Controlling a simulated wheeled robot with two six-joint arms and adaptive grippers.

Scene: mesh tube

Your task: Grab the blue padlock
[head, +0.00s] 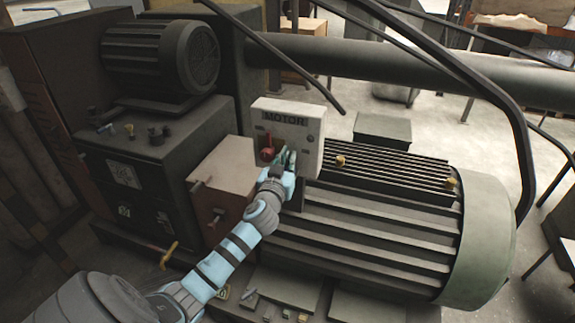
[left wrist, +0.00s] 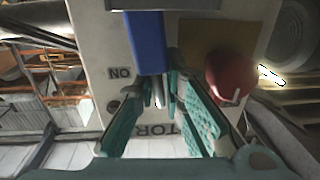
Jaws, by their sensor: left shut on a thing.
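The blue padlock (left wrist: 147,42) shows in the left wrist view in front of the white MOTOR switch box (head: 305,132). My left gripper (head: 285,162) is at the front of this box, just right of the red knob (head: 267,148). In the left wrist view its teal fingers (left wrist: 160,88) close around the padlock's narrow metal part, and the blue body extends beyond the fingertips. In the head view the padlock is hidden or too small to make out at the gripper. My right gripper is not in view.
The large ribbed motor (head: 360,225) fills the space right of and below the box. A pale box (head: 222,175) stands close to the left. A thick pipe (head: 390,65) runs behind. Dark bent bars (head: 490,90) cross at upper right.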

